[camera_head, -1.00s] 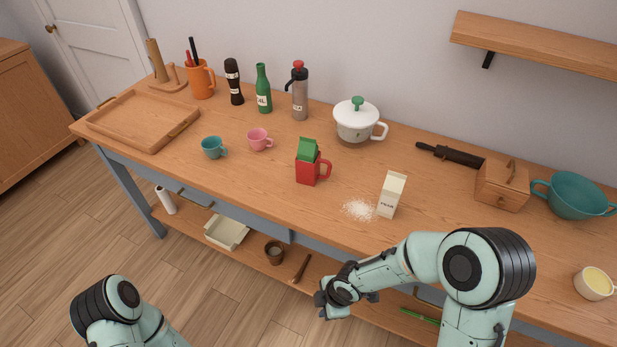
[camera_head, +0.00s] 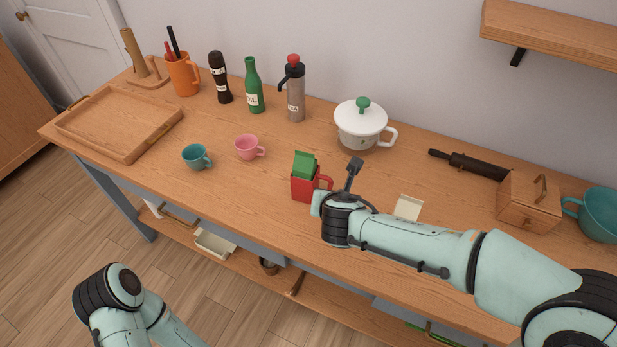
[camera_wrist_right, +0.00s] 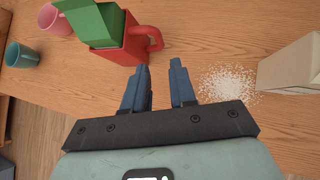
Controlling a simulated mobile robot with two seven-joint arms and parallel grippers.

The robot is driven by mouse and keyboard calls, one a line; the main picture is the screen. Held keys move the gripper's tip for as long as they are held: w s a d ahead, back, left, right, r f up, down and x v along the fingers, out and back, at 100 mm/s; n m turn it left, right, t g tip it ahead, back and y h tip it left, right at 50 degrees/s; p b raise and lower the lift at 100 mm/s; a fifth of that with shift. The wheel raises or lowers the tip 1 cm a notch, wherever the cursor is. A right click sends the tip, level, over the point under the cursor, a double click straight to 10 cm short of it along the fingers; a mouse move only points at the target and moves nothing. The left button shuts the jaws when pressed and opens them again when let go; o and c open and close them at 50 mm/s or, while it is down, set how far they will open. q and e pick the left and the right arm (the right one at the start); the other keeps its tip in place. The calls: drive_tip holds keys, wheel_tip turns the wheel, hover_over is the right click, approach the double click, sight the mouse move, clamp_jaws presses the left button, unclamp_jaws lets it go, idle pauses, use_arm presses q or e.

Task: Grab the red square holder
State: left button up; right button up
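The red square holder (camera_head: 302,187) stands on the table with a green carton (camera_head: 304,164) in it. Its handle is on the right side. In the right wrist view the red holder (camera_wrist_right: 131,43) and green carton (camera_wrist_right: 95,24) are at the top, beyond the fingertips. My right gripper (camera_wrist_right: 159,68) is open and empty, with the holder's handle just ahead of its fingers. In the head view my right gripper (camera_head: 354,172) is beside the holder, on its right. My left arm is at the lower left; its gripper is out of view.
A white carton (camera_head: 408,207) is partly behind my right arm; spilled white grains (camera_wrist_right: 229,82) lie beside it. A lidded white pot (camera_head: 362,127) stands behind. Pink (camera_head: 249,148) and teal (camera_head: 196,157) cups are left of the holder. The table front there is clear.

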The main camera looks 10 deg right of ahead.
sight(330, 188)
drive_tip(key=x, duration=0.5)
drive_tip(key=shift+w+f+b, duration=0.1)
drive_tip(key=shift+f+b, duration=0.15)
drive_tip(key=shift+b, duration=0.05)
drive_tip(key=x, duration=0.5)
drive_tip(key=shift+w+d+r, duration=0.15)
drive_tip(key=shift+w, duration=0.45)
drive_tip(key=shift+r, duration=0.1)
clamp_jaws()
